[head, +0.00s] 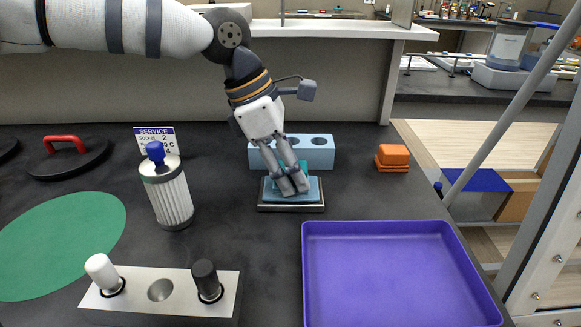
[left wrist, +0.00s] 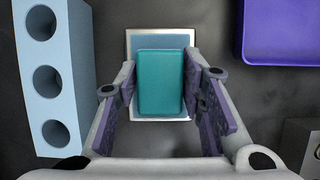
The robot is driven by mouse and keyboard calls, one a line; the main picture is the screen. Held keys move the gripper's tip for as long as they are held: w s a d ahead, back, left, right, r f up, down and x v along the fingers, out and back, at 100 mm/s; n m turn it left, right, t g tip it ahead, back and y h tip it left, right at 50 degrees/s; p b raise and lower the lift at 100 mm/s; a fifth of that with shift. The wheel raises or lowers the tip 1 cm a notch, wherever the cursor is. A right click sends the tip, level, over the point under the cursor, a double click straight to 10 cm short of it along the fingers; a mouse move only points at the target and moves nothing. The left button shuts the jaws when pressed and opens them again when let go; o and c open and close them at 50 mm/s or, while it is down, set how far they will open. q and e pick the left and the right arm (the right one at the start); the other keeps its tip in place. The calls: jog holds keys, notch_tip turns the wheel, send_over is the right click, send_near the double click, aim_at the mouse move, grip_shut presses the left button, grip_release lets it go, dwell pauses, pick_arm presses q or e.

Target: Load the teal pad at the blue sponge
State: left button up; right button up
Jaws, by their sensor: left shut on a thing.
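The teal pad (left wrist: 160,82) is a rounded block between the fingers of my left gripper (left wrist: 165,100), which is shut on it. In the head view the same gripper (head: 291,190) points down over the blue sponge (head: 314,188), and its fingers hide most of the pad. The sponge lies in a shallow metal tray (head: 290,209). In the left wrist view the sponge (left wrist: 160,41) shows as a blue strip past the pad's upper edge. The pad is over the sponge; I cannot tell whether they touch. My right gripper is not in view.
A light blue block with three holes (head: 322,152) stands just behind the metal tray. A purple tray (head: 378,230) lies front right, stacked orange pieces (head: 392,157) back right. A blue-capped filter (head: 172,195), a metal holder (head: 140,308) and a green mat (head: 60,245) are left.

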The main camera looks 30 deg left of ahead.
pick_arm(q)
jog(key=shift+f, duration=0.1)
dwell(0.4)
jog(key=shift+r, duration=3.55)
jog(key=shift+f, duration=0.1)
